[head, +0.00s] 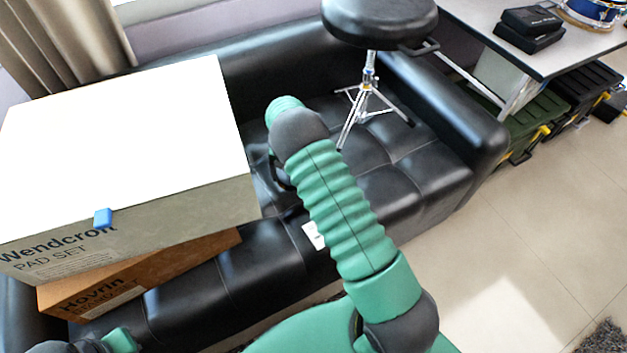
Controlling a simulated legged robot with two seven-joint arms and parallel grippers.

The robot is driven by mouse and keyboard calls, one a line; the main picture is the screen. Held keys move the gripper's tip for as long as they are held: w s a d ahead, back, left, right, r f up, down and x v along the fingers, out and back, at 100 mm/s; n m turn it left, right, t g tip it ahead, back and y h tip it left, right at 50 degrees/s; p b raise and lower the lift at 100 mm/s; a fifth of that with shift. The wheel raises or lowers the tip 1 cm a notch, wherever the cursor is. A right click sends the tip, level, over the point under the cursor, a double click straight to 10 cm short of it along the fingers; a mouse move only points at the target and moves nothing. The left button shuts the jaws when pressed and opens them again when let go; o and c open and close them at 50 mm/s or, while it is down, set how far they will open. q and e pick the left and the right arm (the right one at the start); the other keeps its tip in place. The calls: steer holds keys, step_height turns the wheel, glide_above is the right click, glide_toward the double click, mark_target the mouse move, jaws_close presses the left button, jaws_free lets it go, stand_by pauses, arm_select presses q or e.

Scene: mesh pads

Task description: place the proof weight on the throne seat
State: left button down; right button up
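The throne seat (378,18) is a round black padded drum seat at the top of the view, on a chrome tripod standing on the black sofa. A small blue block (103,218) sits at the front edge of the large white-topped box; I cannot tell whether it is the proof weight. My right arm reaches up through the middle, left of and below the seat. A dark part (278,172) behind its forearm may belong to the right gripper, mostly hidden. Only a bit of my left arm shows at the bottom left; its gripper is not seen.
The large Wendcroft box (150,225) rests on a brown Hovrin box (140,275) on the sofa (445,175). A table (470,22) with black cases and a drum stands at the upper right, with dark bins below. Tiled floor at right is mostly clear.

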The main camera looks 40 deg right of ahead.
mark_target(284, 178)
steer(key=shift+w+a+f, duration=0.2)
steer(key=shift+w+a, duration=0.2)
steer(key=shift+w, duration=0.35)
steer(key=shift+w+a, duration=0.15)
steer(key=shift+w, duration=0.2)
steer(key=shift+w+f+b, duration=0.1)
steer(key=shift+f+b, duration=0.2)
steer(key=shift+b, duration=0.15)
steer(key=f, duration=0.1)
steer(key=f+b, duration=0.1)
steer(key=shift+d+f, duration=0.3)
steer(key=shift+a+f+b, duration=0.1)
steer(key=shift+f+b, duration=0.25)
steer(key=shift+b, duration=0.05)
steer(key=shift+a+r, duration=0.2)
steer(key=shift+r, duration=0.05)
steer(key=o, duration=1.7)
steer(key=shift+f, duration=0.2)
arm_select(q)
steer(key=f, duration=0.2)
steer(key=shift+d+f, duration=0.3)
steer(key=shift+f, duration=0.1)
arm_select(e)
steer(key=shift+o, duration=1.4)
steer(key=shift+d, duration=0.1)
